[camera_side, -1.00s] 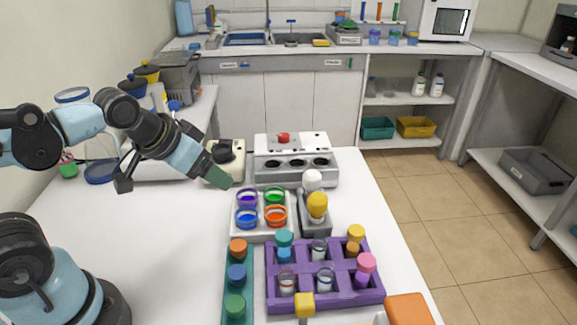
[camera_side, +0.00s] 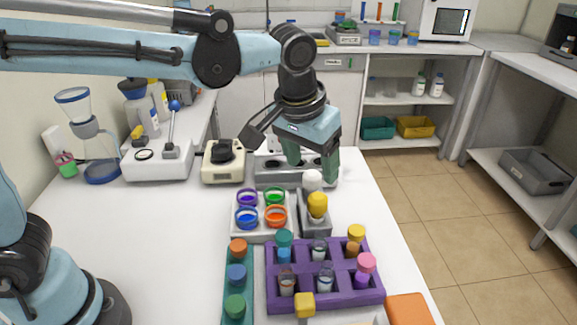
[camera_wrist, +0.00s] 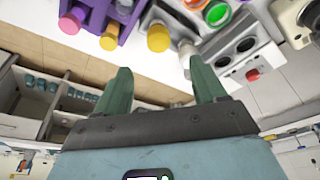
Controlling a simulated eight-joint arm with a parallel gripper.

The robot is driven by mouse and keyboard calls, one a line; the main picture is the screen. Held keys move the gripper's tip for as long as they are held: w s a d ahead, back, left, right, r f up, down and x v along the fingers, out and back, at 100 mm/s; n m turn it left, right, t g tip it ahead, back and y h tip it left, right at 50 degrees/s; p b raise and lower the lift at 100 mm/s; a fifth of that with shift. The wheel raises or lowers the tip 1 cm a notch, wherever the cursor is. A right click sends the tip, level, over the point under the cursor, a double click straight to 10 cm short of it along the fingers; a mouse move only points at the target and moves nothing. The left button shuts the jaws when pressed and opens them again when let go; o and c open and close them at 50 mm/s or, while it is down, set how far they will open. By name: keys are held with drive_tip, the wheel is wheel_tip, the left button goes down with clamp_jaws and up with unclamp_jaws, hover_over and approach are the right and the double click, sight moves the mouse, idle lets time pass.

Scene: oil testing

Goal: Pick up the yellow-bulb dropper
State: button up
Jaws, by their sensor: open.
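The yellow-bulb dropper (camera_side: 318,204) stands upright in a small grey holder (camera_side: 316,226). A white-bulb dropper (camera_side: 312,180) stands just behind it in the same holder. My gripper (camera_side: 311,166) points down with its green fingers apart and empty, above and behind the two droppers. In the wrist view, the yellow bulb (camera_wrist: 158,38) and the white bulb (camera_wrist: 187,49) show beyond the open fingers (camera_wrist: 160,68). The droppers' lower parts are hidden in the holder.
A white tray (camera_side: 262,236) with coloured dishes stands left of the holder. A purple rack (camera_side: 322,299) with capped vials is in front. The table's right side is fairly clear.

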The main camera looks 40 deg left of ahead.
sight(317, 196)
drive_tip(key=x, duration=1.1)
drive_tip(key=shift+d+f, duration=0.1)
drive_tip(key=c, duration=0.7)
